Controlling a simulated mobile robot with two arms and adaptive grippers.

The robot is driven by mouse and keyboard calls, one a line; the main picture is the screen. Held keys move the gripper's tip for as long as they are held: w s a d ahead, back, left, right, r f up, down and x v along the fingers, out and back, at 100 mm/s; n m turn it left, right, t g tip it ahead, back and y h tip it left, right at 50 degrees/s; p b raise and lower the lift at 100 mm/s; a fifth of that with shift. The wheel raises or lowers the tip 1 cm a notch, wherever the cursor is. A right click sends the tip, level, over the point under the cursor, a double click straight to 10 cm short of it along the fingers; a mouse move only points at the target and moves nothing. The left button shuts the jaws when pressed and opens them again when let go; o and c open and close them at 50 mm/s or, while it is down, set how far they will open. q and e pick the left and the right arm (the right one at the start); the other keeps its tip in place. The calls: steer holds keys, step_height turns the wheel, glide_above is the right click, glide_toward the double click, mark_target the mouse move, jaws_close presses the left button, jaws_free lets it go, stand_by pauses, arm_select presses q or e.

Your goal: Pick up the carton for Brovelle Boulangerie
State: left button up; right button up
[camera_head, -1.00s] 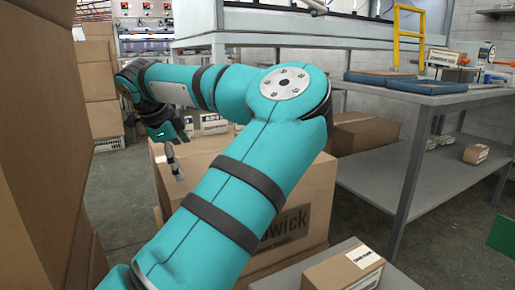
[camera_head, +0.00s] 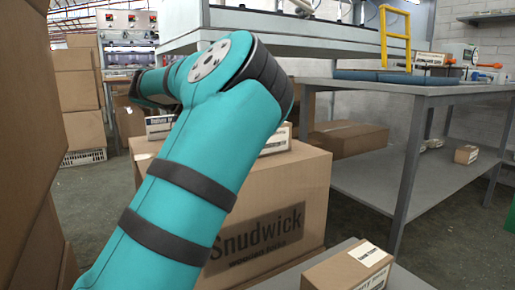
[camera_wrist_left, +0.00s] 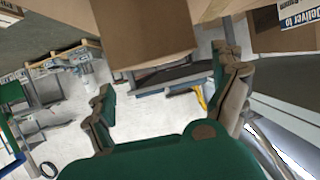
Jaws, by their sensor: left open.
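Several small cartons with white labels are in the head view. One (camera_head: 158,127) and another (camera_head: 276,140) stand on the large Snudwick box (camera_head: 265,200), partly behind my left arm. A third carton (camera_head: 345,270) sits at the lower right. I cannot read Brovelle Boulangerie on any of them. My right gripper is not in view.
Tall stacked boxes (camera_head: 25,120) crowd the left edge, with more stacks (camera_head: 80,80) behind. A grey workbench (camera_head: 440,92) with a lower shelf (camera_head: 395,180) stands at the right, holding a larger brown box (camera_head: 348,138) and a small one (camera_head: 466,154).

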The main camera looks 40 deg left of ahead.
arm_select(q)
steer(key=b+x, duration=0.2)
steer(key=x, duration=0.4)
steer(key=shift+a+r, duration=0.1)
steer(key=shift+r, duration=0.05)
steer(key=c, duration=1.3)
steer(key=shift+r, duration=0.1)
steer(key=shift+c, duration=0.8)
steer(key=shift+r, duration=0.1)
